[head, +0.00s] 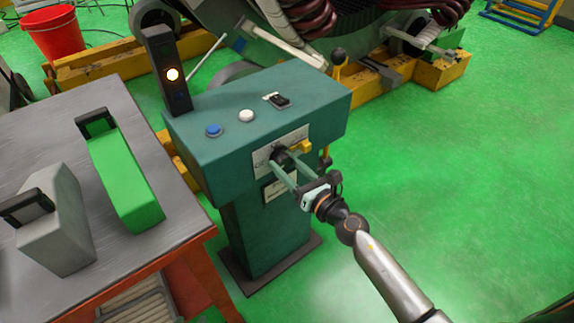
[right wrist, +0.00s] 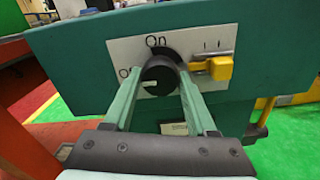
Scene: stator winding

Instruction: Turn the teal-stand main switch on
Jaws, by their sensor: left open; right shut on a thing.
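The teal stand (head: 250,110) stands upright in the head view. On its front is a white plate (head: 262,158) with a round black switch knob (right wrist: 160,72). In the right wrist view the plate reads "On" above the knob and a partly hidden label starting with "O" at its left. A small white mark shows on the knob's lower left. My right gripper (right wrist: 161,80) is shut on the knob, one green finger on each side. It also shows in the head view (head: 283,162), reaching from the lower right. My left gripper is in neither view.
A yellow handle (right wrist: 219,68) sits just right of the knob. The stand's top has a blue button (head: 214,130), a white button (head: 246,115) and a black post (head: 165,70) with a lit lamp. A workbench (head: 150,160) stands left; green floor is clear at right.

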